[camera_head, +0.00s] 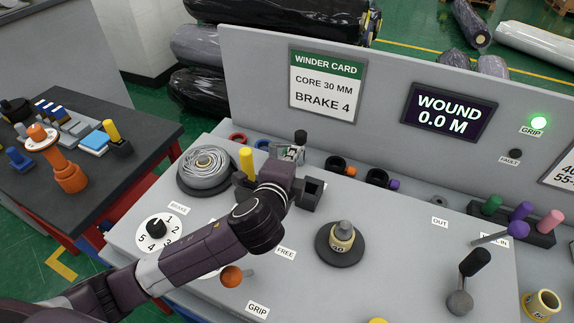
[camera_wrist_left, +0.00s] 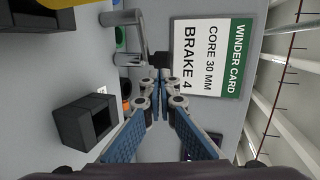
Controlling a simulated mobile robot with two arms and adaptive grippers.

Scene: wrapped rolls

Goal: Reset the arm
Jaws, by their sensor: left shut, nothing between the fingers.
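My left arm reaches across the winder bench (camera_head: 400,235) from the lower left. My left gripper (camera_head: 292,153) is near the back of the bench, facing the upright panel. In the left wrist view my left gripper (camera_wrist_left: 160,82) has its fingertips together with nothing between them. A black knob (camera_head: 300,137) shows just beyond the fingers; in the left wrist view the knob (camera_wrist_left: 158,65) overlaps the tips, and I cannot tell whether they touch. The winder card (camera_head: 326,84) reads core 30 mm, brake 4. My right gripper is out of view.
A grey wound roll (camera_head: 205,167) and yellow post (camera_head: 246,162) stand left of my wrist. A dark open block (camera_head: 312,193) is close on its right. A spindle with a core (camera_head: 342,240) stands mid-bench. The display (camera_head: 449,108) reads 0.0 M; the grip lamp (camera_head: 539,122) glows green.

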